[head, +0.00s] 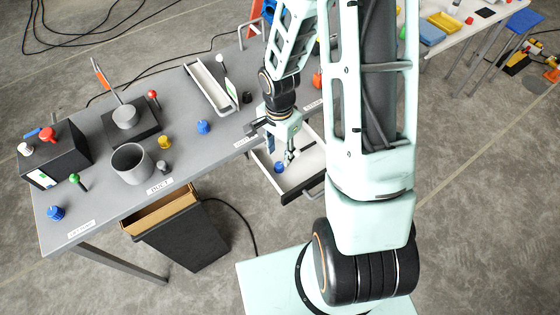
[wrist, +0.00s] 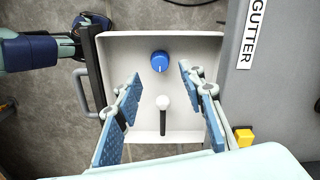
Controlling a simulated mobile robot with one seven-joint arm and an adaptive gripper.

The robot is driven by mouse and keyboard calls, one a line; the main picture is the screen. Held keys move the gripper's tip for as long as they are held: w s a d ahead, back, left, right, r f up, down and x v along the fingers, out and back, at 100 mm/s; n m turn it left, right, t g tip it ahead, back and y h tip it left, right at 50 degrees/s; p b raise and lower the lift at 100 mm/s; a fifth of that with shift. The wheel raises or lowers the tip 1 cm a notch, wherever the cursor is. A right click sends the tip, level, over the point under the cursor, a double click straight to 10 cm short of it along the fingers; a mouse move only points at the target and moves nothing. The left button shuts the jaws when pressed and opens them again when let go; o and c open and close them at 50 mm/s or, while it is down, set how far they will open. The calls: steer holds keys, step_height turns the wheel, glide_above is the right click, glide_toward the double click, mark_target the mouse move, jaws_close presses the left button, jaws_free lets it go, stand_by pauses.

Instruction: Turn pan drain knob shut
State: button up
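A blue round knob (wrist: 160,61) with a white mark on its near side sits in the white pan (wrist: 118,45). In the head view the blue knob (head: 279,167) shows inside the white pan (head: 309,165) at the table's front edge. A white ball on a black stem (wrist: 163,103) is also in the pan, nearer than the knob. My gripper (wrist: 160,72) is open and empty above the pan, its blue-padded fingers either side of the ball, with the knob just beyond the fingertips. In the head view my gripper (head: 282,150) partly hides the pan.
The grey table (head: 100,205) carries a grey cup (head: 131,164), black boxes, a white trough (head: 209,88) and several coloured knobs. A yellow knob (wrist: 243,137) is right of the pan. A black bin (head: 190,235) stands below the table front.

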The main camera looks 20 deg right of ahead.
mark_target(280, 164)
steer(key=shift+f, duration=2.9)
steer(key=shift+c, duration=0.3)
jaws_close()
